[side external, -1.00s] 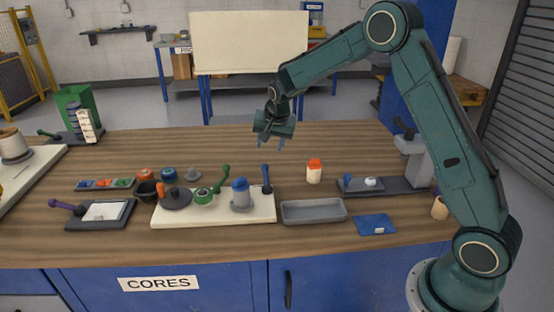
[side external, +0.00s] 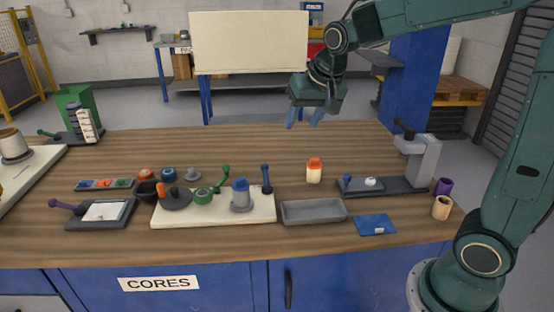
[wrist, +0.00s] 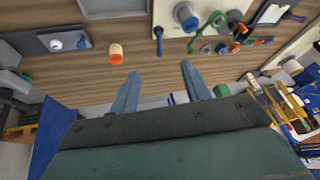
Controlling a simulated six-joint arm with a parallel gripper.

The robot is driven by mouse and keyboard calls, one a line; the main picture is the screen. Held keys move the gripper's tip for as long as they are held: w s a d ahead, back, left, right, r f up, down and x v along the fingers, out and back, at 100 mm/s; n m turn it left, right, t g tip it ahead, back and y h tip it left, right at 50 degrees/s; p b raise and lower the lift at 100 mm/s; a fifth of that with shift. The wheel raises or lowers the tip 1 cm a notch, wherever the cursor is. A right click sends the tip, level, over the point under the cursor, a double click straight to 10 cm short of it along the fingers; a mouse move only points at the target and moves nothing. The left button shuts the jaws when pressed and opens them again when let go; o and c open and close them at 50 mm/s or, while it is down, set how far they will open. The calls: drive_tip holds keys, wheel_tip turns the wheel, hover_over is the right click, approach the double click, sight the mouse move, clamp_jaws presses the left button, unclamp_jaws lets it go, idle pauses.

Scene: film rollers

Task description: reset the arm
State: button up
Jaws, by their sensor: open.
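My gripper (side external: 304,116) hangs in the air above the back edge of the wooden workbench (side external: 240,150), with its two blue fingers apart. In the wrist view, my gripper (wrist: 160,88) shows spread fingers with nothing between them. The closest small item is a white bottle with an orange cap (side external: 314,172), standing on the bench below and in front of the gripper. It also shows in the wrist view (wrist: 116,56), left of the fingers and clear of them.
A cream board (side external: 215,212) holds a blue-topped grey roller part, a green crank and other pieces. A grey tray (side external: 313,212), a blue pad (side external: 375,225) and a grey press (side external: 420,165) stand to the right. Purple (side external: 443,187) and tan (side external: 441,208) cylinders stand near the right edge.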

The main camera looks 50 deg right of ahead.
drive_tip(key=s+a+n, duration=0.2)
drive_tip(key=s+n, duration=0.1)
drive_tip(key=s, duration=0.8)
drive_tip(key=s+a+n+y, duration=0.1)
drive_tip(key=s+a+n, duration=0.2)
drive_tip(key=s, duration=0.7)
drive_tip(key=shift+s+r+t, duration=0.15)
drive_tip(key=shift+s+t, duration=0.15)
drive_tip(key=shift+s, duration=0.1)
